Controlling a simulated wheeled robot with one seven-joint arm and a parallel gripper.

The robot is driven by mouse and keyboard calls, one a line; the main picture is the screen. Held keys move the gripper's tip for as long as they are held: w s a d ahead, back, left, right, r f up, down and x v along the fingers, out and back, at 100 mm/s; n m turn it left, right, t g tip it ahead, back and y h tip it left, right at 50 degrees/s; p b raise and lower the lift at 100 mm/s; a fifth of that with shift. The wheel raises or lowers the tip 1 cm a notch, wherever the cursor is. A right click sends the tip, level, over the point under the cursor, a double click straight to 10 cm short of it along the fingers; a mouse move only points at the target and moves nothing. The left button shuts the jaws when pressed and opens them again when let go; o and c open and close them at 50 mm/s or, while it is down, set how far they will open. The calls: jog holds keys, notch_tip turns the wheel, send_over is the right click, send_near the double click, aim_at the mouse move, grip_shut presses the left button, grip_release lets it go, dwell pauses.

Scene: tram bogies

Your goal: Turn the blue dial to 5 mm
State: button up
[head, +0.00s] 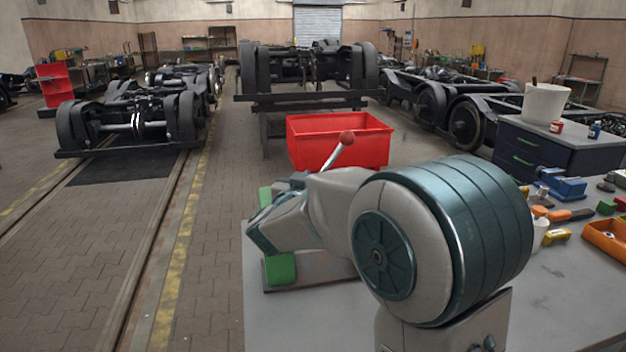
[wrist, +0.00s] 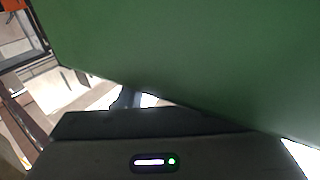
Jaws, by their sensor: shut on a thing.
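A device with green parts (head: 281,269) on a grey base stands at the near bench's left end, mostly behind my arm. A lever with a red ball knob (head: 346,137) rises behind my arm. My gripper (head: 258,236) is down at the device, its fingertips hidden in the head view. In the wrist view, a large green face fills the top right, close above the dark edge of my gripper (wrist: 150,124). A small bluish piece, seemingly the blue dial (wrist: 127,99), shows between them; my gripper is shut on it. The dial's scale and setting are not visible.
A red bin (head: 340,145) stands beyond the bench. To the right are a drawer cabinet (head: 560,155) with a white bucket (head: 545,102), an orange tray (head: 606,240) and loose tools. The bench's front middle is clear.

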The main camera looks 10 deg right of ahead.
jog(key=o, duration=0.9)
jog(key=shift+o, duration=0.2)
jog(key=b+v, duration=0.1)
jog(key=v, duration=1.2)
jog(key=shift+s+a, duration=0.2)
jog(key=shift+s, duration=0.15)
